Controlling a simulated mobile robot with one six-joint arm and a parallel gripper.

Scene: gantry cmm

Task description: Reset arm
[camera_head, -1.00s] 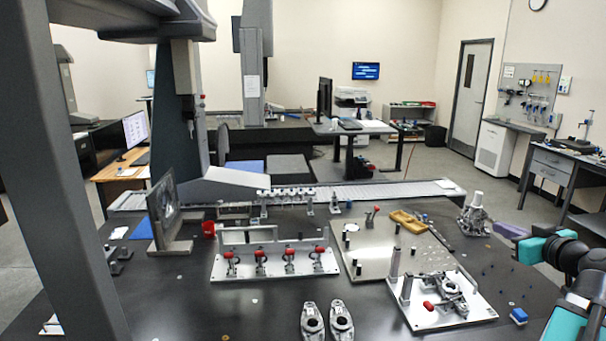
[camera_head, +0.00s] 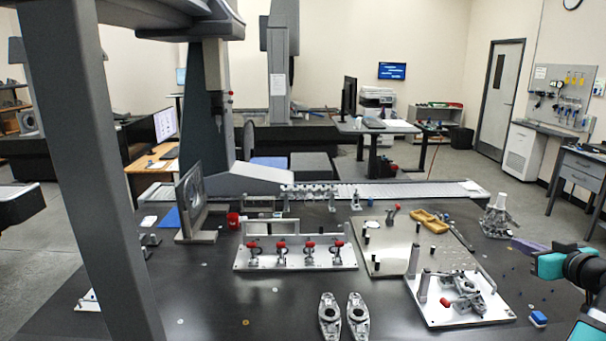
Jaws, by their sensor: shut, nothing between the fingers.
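My arm, with teal and black joints, enters at the lower right of the head view. At its far end a small purple-grey part, which looks like my gripper (camera_head: 527,246), points left over the table's right side. It is shut and empty, partly hidden behind a teal joint. It is apart from the fixtures on the table.
Left of my arm are a fixture plate with clamps (camera_head: 432,311), a blue block (camera_head: 539,318) and a finned metal part (camera_head: 497,219). A red-clamp fixture (camera_head: 345,257) and two metal links (camera_head: 329,316) stand further left. The dark table's front left is mostly clear.

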